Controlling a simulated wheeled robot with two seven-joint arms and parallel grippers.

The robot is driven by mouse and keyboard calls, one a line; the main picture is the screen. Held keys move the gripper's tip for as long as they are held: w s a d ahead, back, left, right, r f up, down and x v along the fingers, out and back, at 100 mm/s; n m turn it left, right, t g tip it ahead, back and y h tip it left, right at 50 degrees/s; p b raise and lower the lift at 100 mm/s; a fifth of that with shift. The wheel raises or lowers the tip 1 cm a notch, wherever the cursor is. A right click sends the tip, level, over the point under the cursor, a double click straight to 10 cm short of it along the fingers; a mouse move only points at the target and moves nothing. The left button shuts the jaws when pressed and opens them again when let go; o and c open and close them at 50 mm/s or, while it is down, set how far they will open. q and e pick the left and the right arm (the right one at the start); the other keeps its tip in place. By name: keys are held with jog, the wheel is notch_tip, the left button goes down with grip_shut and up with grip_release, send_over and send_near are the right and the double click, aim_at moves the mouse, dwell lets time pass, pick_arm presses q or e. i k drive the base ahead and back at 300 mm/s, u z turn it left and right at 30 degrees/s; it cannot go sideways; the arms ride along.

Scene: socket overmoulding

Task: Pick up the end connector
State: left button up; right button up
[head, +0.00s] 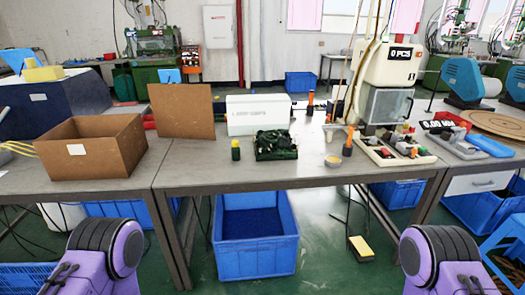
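I cannot make out a single end connector for certain. A dark green tangled pile (275,144) lies on the middle table, and its separate parts are too small to tell. Small red, black and grey parts sit in a pale tray (422,160) on the table at the right, below the machine. Only purple and black links of my two arms show, at the bottom left and bottom right corners. Neither of my grippers is in view, so I cannot tell what they hold.
An open cardboard box (93,147) stands on the left table. A white box (258,114), a dark bottle with a yellow cap (235,149) and an orange-handled tool (347,141) stand on the middle table. A blue crate (253,258) is below. The table's front strip is mostly clear.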

aim_at(235, 151)
jog(key=z, duration=0.5)
jog(key=i, duration=0.65)
jog(key=z, duration=0.3)
